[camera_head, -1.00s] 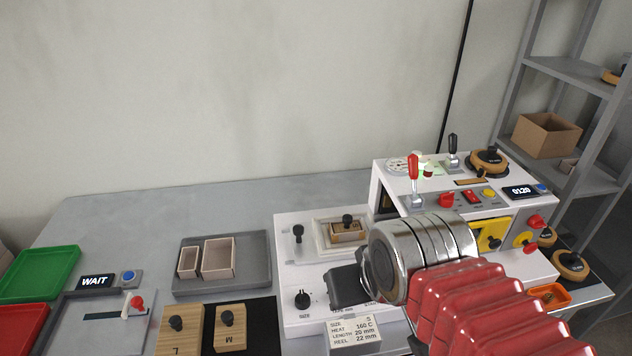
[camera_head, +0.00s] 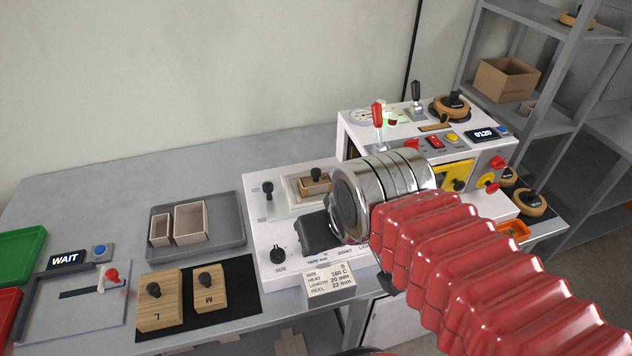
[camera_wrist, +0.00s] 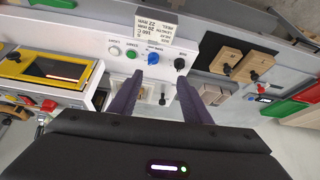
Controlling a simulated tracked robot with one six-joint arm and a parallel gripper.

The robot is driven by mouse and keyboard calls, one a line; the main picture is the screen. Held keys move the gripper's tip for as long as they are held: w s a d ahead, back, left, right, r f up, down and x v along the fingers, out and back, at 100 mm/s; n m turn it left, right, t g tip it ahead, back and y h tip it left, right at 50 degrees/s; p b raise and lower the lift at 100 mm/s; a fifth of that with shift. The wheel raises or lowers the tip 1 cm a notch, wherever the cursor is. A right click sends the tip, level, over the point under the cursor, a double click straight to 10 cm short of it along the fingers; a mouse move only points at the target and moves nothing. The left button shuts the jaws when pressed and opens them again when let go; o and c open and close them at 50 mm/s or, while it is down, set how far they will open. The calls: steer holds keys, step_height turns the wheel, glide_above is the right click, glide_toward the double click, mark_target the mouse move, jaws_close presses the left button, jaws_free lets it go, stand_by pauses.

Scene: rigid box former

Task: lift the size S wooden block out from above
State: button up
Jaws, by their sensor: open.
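The size S wooden block (camera_head: 314,186), with a black knob on top, sits in the pale square recess of the white former machine (camera_head: 262,222). In the head view my gripper (camera_wrist: 158,78) shows only as a dark body in front of the block, with its fingertips hidden. In the wrist view its two dark fingers are spread apart, with nothing held between them. They hang over the machine's front panel and recess. Between them a small dark knob shows, but the block itself cannot be made out there.
L block (camera_head: 160,298) and M block (camera_head: 212,290) lie on a black mat to the left. A grey tray (camera_head: 236,250) holds two open boxes. The taller control unit (camera_head: 356,137), with a red lever (camera_head: 377,115), stands right of the recess.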

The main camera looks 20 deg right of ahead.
steer(key=w+d+n, duration=0.1)
steer(key=w+d, duration=0.4)
steer(key=w, duration=0.8)
steer(key=w+d+n+g, duration=0.1)
steer(key=w+d, duration=0.4)
steer(key=w, duration=0.7)
steer(key=shift+w+d+r+y, duration=0.35)
steer(key=shift+w+r+y, duration=0.05)
steer(key=shift+r, duration=0.05)
steer(key=shift+f, duration=0.1)
steer(key=x, duration=0.8)
steer(key=shift+f, duration=0.25)
steer(key=shift+f, duration=0.1)
